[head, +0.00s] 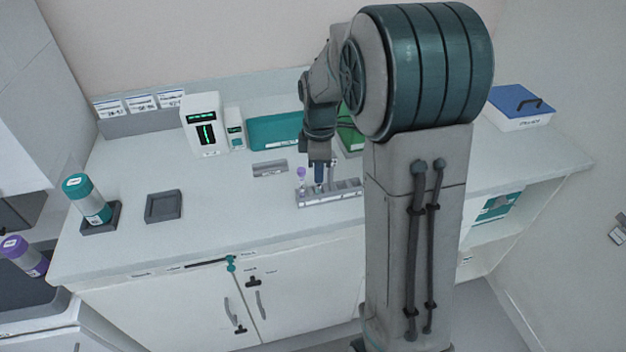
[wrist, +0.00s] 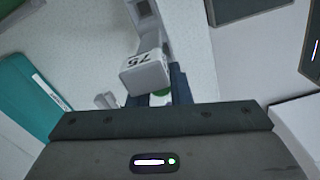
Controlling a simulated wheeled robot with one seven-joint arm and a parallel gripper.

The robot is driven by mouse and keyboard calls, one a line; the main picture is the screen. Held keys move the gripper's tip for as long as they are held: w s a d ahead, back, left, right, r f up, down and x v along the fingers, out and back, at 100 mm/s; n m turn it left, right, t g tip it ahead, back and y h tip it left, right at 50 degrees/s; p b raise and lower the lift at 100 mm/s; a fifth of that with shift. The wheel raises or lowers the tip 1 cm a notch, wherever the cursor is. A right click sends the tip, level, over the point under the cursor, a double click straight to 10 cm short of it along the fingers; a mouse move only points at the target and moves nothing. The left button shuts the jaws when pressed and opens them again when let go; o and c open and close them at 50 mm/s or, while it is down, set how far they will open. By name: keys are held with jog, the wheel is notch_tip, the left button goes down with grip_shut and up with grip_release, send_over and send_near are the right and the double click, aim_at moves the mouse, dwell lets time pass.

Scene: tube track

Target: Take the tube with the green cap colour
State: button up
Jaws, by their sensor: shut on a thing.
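My gripper (head: 319,183) points down at the grey tube rack (head: 345,193) near the front middle of the counter. It is shut on the green-capped tube. I cannot tell whether the tube still sits in the rack. A purple-capped tube (head: 301,174) stands at the rack's left end, just left of my gripper.
A teal-capped container (head: 85,198) stands on the counter's left, beside an empty dark square tray (head: 163,206). A white device (head: 204,124), a teal tray (head: 275,132) and a small grey block (head: 269,168) lie behind the rack. A blue-lidded box (head: 520,107) stands far right.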

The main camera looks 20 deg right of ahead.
jog(key=shift+r, duration=0.15)
notch_tip(320, 180, up, 18)
dwell(0.6)
